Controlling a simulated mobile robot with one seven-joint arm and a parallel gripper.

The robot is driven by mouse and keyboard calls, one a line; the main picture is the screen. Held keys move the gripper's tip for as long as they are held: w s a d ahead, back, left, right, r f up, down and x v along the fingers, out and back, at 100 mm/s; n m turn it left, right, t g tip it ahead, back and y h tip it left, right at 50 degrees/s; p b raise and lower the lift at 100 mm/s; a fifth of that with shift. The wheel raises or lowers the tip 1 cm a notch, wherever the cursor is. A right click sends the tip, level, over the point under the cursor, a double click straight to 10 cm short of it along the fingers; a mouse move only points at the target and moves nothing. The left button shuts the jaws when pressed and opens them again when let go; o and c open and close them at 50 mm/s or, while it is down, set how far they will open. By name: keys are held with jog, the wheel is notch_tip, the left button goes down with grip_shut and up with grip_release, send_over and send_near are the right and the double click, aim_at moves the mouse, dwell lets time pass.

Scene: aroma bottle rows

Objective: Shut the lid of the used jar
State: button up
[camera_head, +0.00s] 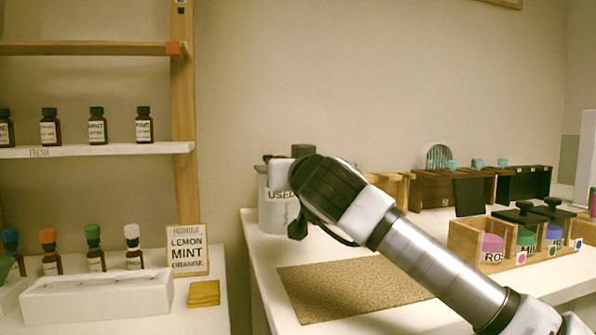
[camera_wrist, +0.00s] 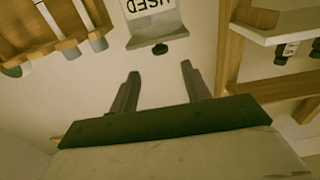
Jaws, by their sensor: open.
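The used jar (camera_head: 275,212) is a pale grey container with a "USED" label, on the white counter in the head view. My arm's end partly covers its right side and top. Dark pieces show around its top, but I cannot tell whether the lid is open. In the wrist view the jar (camera_wrist: 152,32) is upside down at the top centre, with a dark knob (camera_wrist: 150,50) at its lower edge. My gripper (camera_wrist: 159,68) is open and empty, its two grey fingers apart and pointing toward the jar without touching it. The fingertips are not clear in the head view.
A brown mat (camera_head: 345,286) lies on the counter in front of the jar. Wooden bins (camera_head: 478,250) with coloured labels stand at right, and dark racks (camera_head: 450,187) behind. At left are a bottle shelf (camera_head: 95,151), a white tray (camera_head: 97,294) and a formula sign (camera_head: 187,250).

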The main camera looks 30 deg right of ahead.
jog(key=s, duration=0.2)
jog(key=s+a, duration=0.1)
jog(key=s, duration=0.2)
jog(key=shift+s+f, duration=0.1)
dwell(0.4)
